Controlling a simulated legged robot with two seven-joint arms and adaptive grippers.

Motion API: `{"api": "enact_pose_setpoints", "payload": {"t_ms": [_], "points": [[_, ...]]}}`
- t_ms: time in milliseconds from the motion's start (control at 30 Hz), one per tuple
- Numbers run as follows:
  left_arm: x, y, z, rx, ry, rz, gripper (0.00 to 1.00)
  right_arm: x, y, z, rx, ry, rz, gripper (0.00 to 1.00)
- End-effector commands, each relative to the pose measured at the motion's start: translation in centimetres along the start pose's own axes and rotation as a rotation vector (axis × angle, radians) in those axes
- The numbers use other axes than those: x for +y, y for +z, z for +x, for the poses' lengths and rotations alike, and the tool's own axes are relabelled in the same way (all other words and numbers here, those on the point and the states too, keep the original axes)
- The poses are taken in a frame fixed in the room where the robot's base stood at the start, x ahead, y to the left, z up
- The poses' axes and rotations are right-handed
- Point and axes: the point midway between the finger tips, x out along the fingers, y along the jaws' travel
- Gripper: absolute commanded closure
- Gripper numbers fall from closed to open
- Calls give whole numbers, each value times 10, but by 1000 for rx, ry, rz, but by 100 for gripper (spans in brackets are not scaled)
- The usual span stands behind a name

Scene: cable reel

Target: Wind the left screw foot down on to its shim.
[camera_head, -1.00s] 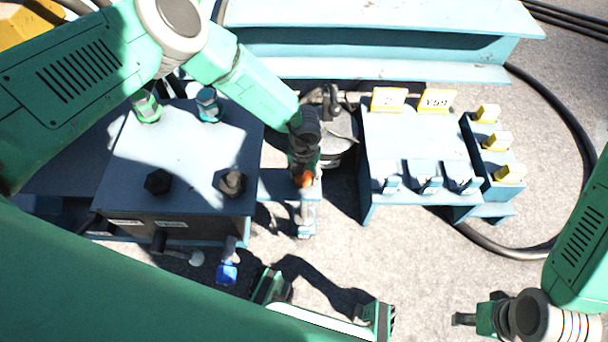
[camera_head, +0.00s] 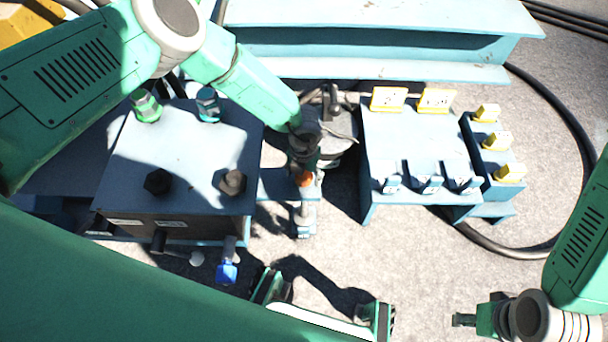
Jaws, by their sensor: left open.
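The left screw foot shows an orange part (camera_head: 304,180) at its top, with a pale shaft and a blue-grey lower end (camera_head: 305,228) reaching down toward the floor. My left gripper (camera_head: 304,168) points down right over the orange part, open. Its fingers hide part of the screw's top, and I cannot tell whether they touch it. A shim under the foot cannot be made out. My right gripper (camera_head: 468,320) is at the lower right, pointing left, far from the screw foot; its finger opening is unclear.
A blue box (camera_head: 190,150) with bolts on top stands left of the screw foot, with a blue-handled lever (camera_head: 227,273) at its front. A blue stand (camera_head: 415,145) with yellow labels is to the right. A black cable (camera_head: 575,120) curves beyond it.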

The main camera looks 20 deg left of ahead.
Motion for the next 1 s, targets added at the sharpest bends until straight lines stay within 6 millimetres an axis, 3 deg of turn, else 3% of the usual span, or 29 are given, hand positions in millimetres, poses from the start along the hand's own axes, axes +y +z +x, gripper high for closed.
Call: {"api": "enact_pose_setpoints", "payload": {"t_ms": [600,1000], "points": [[0,1,-107,1,-1,0,36,0,0,0,0,0,0,60],[-1,0,-117,2,0,0,36,0,0,0,-2,0,0,60]]}}
